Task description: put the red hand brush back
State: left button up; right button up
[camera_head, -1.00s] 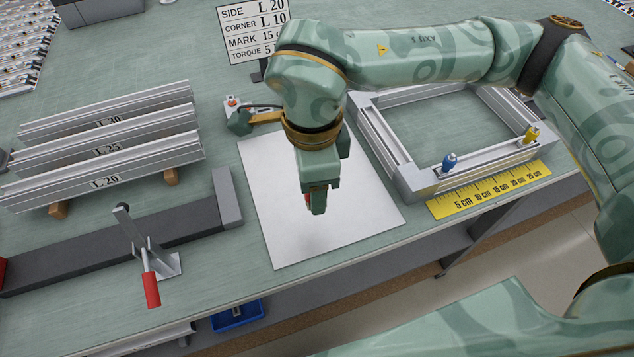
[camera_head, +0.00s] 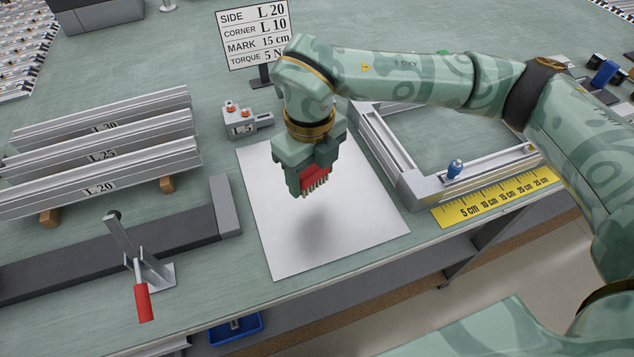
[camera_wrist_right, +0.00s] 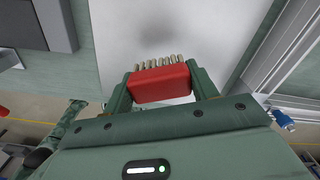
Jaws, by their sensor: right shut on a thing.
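The red hand brush (camera_head: 314,180) is a small red block with pale bristles. My right gripper (camera_head: 308,178) is shut on it and holds it above the white sheet (camera_head: 350,235), with a soft shadow below. In the right wrist view the red brush (camera_wrist_right: 160,83) sits between the two green fingers of my right gripper (camera_wrist_right: 162,88), bristles pointing away from the palm, toward the sheet. My left gripper is not in view.
An aluminium frame (camera_head: 415,190) stands right of the sheet, with a yellow ruler (camera_head: 490,204) at its front. Stacked profiles (camera_head: 100,155) and a red-handled clamp (camera_head: 142,300) are at left.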

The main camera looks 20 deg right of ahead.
aim_at(318, 193)
jog(key=shift+w+d+f, duration=0.35)
jog(key=shift+w+f, duration=0.05)
jog(key=shift+f, duration=0.2)
jog(key=f, duration=0.1)
jog(key=f+b, duration=0.1)
jog(key=f, duration=0.1)
jog(key=w+d+f+b, duration=0.1)
jog(key=f, duration=0.1)
jog(key=shift+r, duration=0.1)
jog(key=o, duration=1)
jog(key=shift+c, duration=0.2)
notch_tip(318, 193, up, 12)
jog(key=p, duration=0.3)
